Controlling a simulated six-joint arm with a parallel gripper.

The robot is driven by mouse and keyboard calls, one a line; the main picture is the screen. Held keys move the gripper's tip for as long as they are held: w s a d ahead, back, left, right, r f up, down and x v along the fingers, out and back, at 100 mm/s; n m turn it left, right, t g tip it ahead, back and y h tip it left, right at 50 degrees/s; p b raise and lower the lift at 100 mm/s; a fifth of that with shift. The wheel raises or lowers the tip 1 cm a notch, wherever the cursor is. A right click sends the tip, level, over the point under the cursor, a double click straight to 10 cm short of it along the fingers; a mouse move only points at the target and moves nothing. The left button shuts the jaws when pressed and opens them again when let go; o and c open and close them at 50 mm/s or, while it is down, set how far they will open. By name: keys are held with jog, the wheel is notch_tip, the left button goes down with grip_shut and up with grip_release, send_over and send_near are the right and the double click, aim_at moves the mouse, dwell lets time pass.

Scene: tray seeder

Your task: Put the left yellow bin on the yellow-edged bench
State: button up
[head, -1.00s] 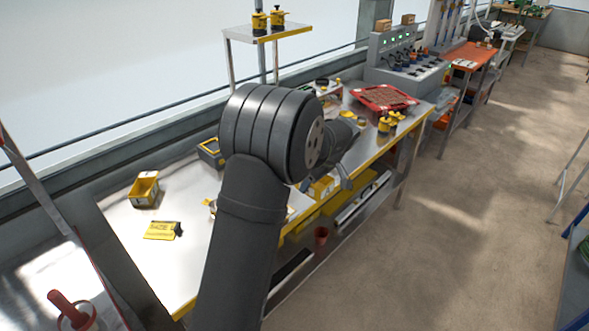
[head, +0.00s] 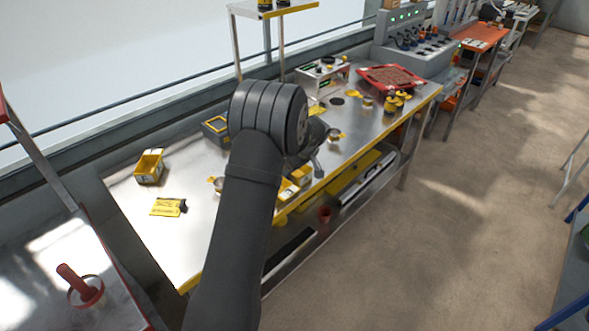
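The yellow-edged bench (head: 190,245) has a shiny metal top and a yellow front edge. A yellow bin (head: 149,167) stands upright on its left part, near the back. More yellow bin shapes (head: 300,175) show beside my arm near the bench's front edge, partly hidden by it. I cannot tell exactly what they rest on. My gripper (head: 318,162) shows only in part behind my arm, over the middle of the bench. Its fingers are too small and covered to tell whether it is open or holds anything.
A yellow card with a dark item (head: 168,207) lies in front of the left bin. A dark yellow-trimmed box (head: 216,130) stands behind my arm. A red tray (head: 393,77) and yellow pots (head: 398,100) are farther right. A red-handled tool (head: 80,284) lies on the left table.

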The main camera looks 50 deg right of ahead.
jog(key=o, duration=0.8)
jog(key=shift+f, duration=0.15)
jog(key=shift+c, duration=0.2)
jog(key=v, duration=1.2)
jog(key=shift+r, duration=0.25)
